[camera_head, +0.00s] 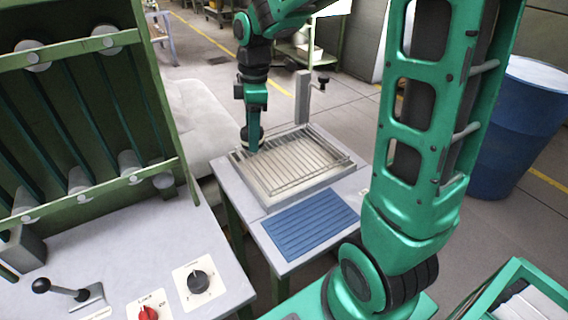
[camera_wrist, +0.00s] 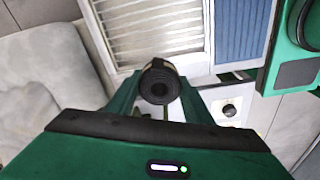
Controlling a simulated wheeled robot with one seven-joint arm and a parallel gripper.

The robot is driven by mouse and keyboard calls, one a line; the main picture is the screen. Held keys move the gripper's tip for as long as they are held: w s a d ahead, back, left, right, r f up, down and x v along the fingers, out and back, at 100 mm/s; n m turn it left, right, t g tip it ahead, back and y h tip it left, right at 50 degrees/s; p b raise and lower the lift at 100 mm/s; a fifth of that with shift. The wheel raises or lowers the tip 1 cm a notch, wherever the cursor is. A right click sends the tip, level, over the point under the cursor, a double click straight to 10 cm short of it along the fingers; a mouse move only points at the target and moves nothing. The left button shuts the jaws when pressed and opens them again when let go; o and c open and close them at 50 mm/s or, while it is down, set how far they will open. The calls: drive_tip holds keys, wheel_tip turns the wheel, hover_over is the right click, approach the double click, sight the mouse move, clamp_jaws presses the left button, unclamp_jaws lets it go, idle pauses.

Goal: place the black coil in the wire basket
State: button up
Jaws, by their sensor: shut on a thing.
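The black coil (camera_wrist: 160,84) is a dark rolled ring, seen end-on between the fingers of my gripper (camera_wrist: 160,106) in the wrist view. My gripper is shut on it. In the head view my gripper (camera_head: 252,138) is at the left corner of the wire basket (camera_head: 300,163), and the coil is too small there to make out clearly. The wire basket is a shallow metal tray with thin parallel bars, on a small grey table. It also shows in the wrist view (camera_wrist: 150,38), beyond the coil. I cannot tell the coil's height above the basket.
A blue ribbed mat (camera_head: 310,225) lies in front of the basket on the same table. A grey post with a crank (camera_head: 303,97) stands behind it. A green rack (camera_head: 80,120) and a control panel with knobs (camera_head: 150,312) are at the left. A blue barrel (camera_head: 515,130) stands right.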

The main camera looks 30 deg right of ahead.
drive_tip(key=s+n, duration=0.1)
drive_tip(key=s, duration=0.1)
drive_tip(key=s+n, duration=0.1)
drive_tip(key=s, duration=0.1)
drive_tip(key=s+r+n, duration=0.1)
drive_tip(key=s, duration=0.1)
drive_tip(key=shift+s+a+r+n, duration=0.1)
drive_tip(key=shift+a+n, duration=0.25)
drive_tip(key=shift+n, duration=0.05)
hover_over(285, 163)
drive_tip(key=f, duration=0.6)
drive_tip(key=shift+d+f, duration=0.25)
drive_tip(key=shift+f, duration=2.2)
drive_tip(key=shift+f, duration=0.1)
drive_tip(key=o, duration=1.1)
